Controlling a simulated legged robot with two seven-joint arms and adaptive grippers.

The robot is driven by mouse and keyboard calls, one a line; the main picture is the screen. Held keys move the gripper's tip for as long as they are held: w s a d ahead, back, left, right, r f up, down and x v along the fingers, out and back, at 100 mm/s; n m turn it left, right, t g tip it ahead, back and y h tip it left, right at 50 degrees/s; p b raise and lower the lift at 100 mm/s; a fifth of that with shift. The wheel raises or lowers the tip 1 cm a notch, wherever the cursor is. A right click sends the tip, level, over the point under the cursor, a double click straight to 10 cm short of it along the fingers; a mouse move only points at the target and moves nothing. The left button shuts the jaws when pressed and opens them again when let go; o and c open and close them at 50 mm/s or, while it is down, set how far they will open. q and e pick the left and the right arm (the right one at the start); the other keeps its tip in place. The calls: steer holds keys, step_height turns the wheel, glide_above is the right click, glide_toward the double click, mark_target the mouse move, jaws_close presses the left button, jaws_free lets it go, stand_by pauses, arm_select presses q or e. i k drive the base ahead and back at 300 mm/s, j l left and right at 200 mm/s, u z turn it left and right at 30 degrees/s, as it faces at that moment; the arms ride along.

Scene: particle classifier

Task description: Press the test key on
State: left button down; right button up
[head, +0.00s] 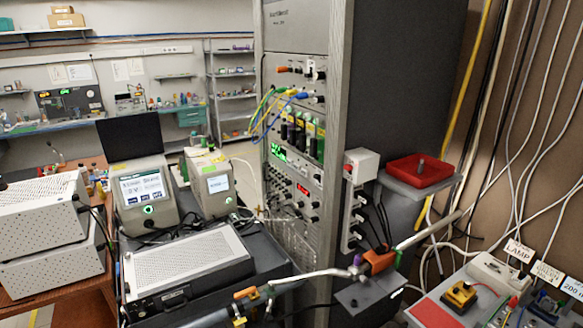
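I cannot tell which control is the test key; no readable label marks it. A tall rack (342,120) stands in the middle with several modules, knobs and lit displays (302,189). A white box (368,165) with a small red spot is on its right side. Neither of my grippers is in view.
A red tray (420,170) sits on a grey shelf right of the rack. A metal tube with an orange fitting (378,261) crosses low in front. Instruments with lit screens (142,191) stand at left. Cables hang along the right wall.

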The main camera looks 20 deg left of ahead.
mark_target(304, 171)
steer(key=i+u, duration=0.35)
steer(key=i, duration=0.2)
steer(key=i+u, duration=0.4)
steer(key=i, duration=0.15)
